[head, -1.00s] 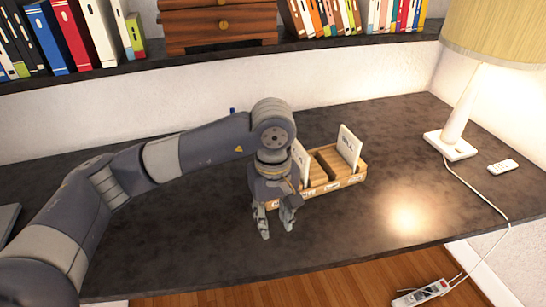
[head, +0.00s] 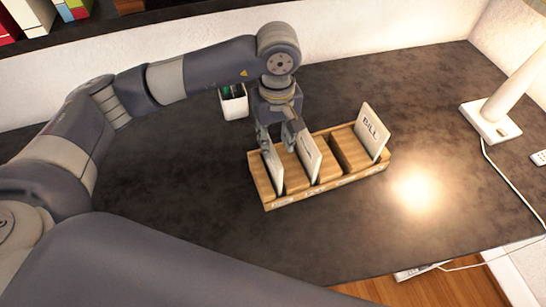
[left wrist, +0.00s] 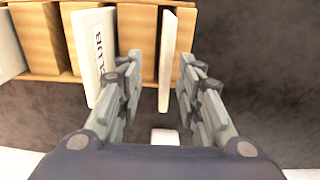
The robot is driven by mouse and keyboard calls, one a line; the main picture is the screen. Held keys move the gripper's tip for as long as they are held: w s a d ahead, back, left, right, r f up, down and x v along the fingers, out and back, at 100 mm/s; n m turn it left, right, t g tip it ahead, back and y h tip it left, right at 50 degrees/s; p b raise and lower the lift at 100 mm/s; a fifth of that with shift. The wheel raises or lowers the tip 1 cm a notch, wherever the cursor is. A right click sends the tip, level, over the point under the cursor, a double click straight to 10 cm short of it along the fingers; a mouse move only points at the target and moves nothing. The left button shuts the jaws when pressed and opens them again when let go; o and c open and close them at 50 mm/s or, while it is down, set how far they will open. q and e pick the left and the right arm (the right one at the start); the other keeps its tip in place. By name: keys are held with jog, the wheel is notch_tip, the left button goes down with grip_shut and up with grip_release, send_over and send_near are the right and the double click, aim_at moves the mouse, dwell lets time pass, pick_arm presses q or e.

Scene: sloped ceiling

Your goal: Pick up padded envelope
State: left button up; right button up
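A wooden desk organizer (head: 340,152) holds upright cards or envelopes in its slots: a pale one (head: 272,171) at its left end, a white one (head: 310,158) beside it, and one marked BILL (head: 372,131) at the right. I cannot tell from its surface which is the padded envelope. My left gripper (head: 280,147) is open over the organizer's left end. In the left wrist view the end envelope (left wrist: 168,55) stands edge-on between the open fingers (left wrist: 160,95), apart from both. A lettered envelope (left wrist: 97,45) is just outside the left finger. My right gripper is out of view.
A white pen cup (head: 234,102) stands behind the gripper. A lamp base (head: 490,122) with a cord is at the right. The dark desk (head: 200,200) is clear in front and to the left. A shelf of books runs along the back wall.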

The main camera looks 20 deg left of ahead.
aim_at(272, 159)
pick_arm(q)
jog(key=shift+s+f, duration=0.15)
jog(key=shift+f, duration=0.8)
jog(key=f+p, duration=0.2)
jog(key=f, duration=0.1)
jog(key=a+f+p, duration=0.1)
jog(key=f, duration=0.1)
jog(key=shift+f, duration=0.2)
jog(key=shift+d+f, duration=0.1)
jog(key=shift+f, duration=0.1)
grip_shut()
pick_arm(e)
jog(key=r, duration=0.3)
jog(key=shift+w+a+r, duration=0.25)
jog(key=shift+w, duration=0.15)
